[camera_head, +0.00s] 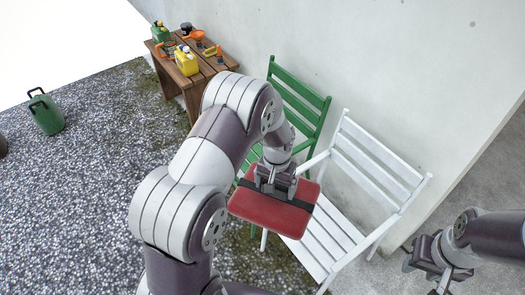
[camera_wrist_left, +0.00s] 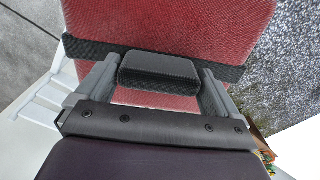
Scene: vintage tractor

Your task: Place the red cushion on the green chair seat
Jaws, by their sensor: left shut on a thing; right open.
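The red cushion (camera_head: 268,211) has a black strap with a black handle block (camera_wrist_left: 158,72). My left gripper (camera_head: 275,184) is shut on the cushion at this block and holds it in the air. In the head view the cushion covers part of the green chair (camera_head: 300,98) and the near left part of the white chair. The green chair's backrest shows behind my left arm; its seat is mostly hidden by the arm and cushion. The cushion also fills the upper part of the left wrist view (camera_wrist_left: 190,22). My right gripper (camera_head: 437,282) is open and empty at the lower right.
A white slatted chair (camera_head: 330,236) stands right beside the green chair. A wooden table (camera_head: 203,75) with a yellow can and tools stands at the back left against the wall. A green can (camera_head: 47,115) stands on the gravel, which is mostly clear at left.

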